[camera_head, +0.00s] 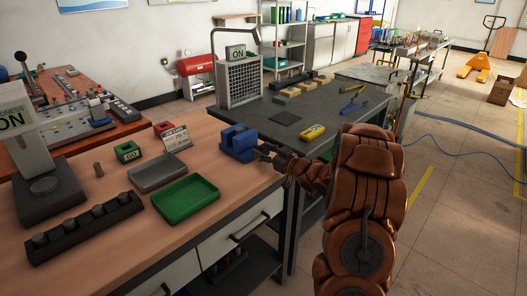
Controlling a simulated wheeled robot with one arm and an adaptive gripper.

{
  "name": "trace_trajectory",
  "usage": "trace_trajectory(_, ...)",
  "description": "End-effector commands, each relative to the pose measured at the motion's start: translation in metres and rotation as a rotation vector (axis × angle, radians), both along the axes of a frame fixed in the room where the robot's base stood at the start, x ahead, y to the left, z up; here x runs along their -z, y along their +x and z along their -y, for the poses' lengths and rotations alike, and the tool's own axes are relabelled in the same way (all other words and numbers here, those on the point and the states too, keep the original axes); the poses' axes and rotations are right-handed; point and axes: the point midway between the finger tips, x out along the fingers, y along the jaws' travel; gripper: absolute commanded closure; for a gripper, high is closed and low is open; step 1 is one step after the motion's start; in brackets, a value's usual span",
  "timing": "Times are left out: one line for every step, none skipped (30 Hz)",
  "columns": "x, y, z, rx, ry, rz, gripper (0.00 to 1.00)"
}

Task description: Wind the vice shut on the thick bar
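The blue vice (238,144) stands near the right end of the brown-topped bench. My arm reaches in from the right, and my gripper (267,153) is at the right side of the vice, close to where its handle would be. Whether they touch is too small to tell. The fingers are dark and small, so open or shut does not show. I cannot make out a bar between the vice jaws. A dark block (87,226) with several round grey tops lies at the front left.
A green tray (186,198) and a grey tray (157,172) lie left of the vice. A job card (176,138), a green GO box (127,152) and a red block (163,128) stand behind them. A grey press (45,175) is far left. A dark bench (285,117) adjoins behind.

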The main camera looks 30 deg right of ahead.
Motion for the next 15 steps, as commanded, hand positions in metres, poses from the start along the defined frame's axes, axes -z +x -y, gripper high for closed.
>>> trace_trajectory(0.0001, 0.0000, -0.0004, -0.001, 0.000, 0.000, 0.57)
trace_trajectory(0.0001, 0.0000, -0.0004, -0.001, 0.000, 0.000, 0.61)
trace_trajectory(0.0001, 0.0000, -0.0004, -0.001, 0.000, 0.000, 0.65)
trace_trajectory(0.0001, 0.0000, -0.0005, -0.001, 0.000, 0.000, 0.68)
trace_trajectory(0.0001, 0.0000, -0.0005, -0.001, 0.000, 0.000, 0.71)
trace_trajectory(0.0001, 0.0000, -0.0006, -0.001, 0.000, 0.000, 0.75)
trace_trajectory(0.0001, 0.0000, -0.0006, -0.001, 0.000, 0.000, 0.78)
trace_trajectory(0.0001, 0.0000, -0.0006, -0.001, 0.000, 0.000, 0.81)
trace_trajectory(0.0001, 0.0000, -0.0006, -0.002, 0.000, 0.000, 0.82)
trace_trajectory(-0.0001, 0.0000, -0.0006, -0.002, 0.001, 0.000, 0.82)
trace_trajectory(-0.0004, 0.0000, -0.0006, -0.002, 0.003, -0.001, 0.82)
trace_trajectory(-0.0011, 0.0000, -0.0006, -0.002, 0.009, -0.002, 0.82)
trace_trajectory(-0.0016, 0.0000, -0.0006, -0.002, 0.014, -0.004, 0.82)
trace_trajectory(-0.0021, -0.0001, -0.0007, -0.002, 0.021, -0.006, 0.82)
trace_trajectory(-0.0027, 0.0000, -0.0008, -0.003, 0.032, -0.008, 0.82)
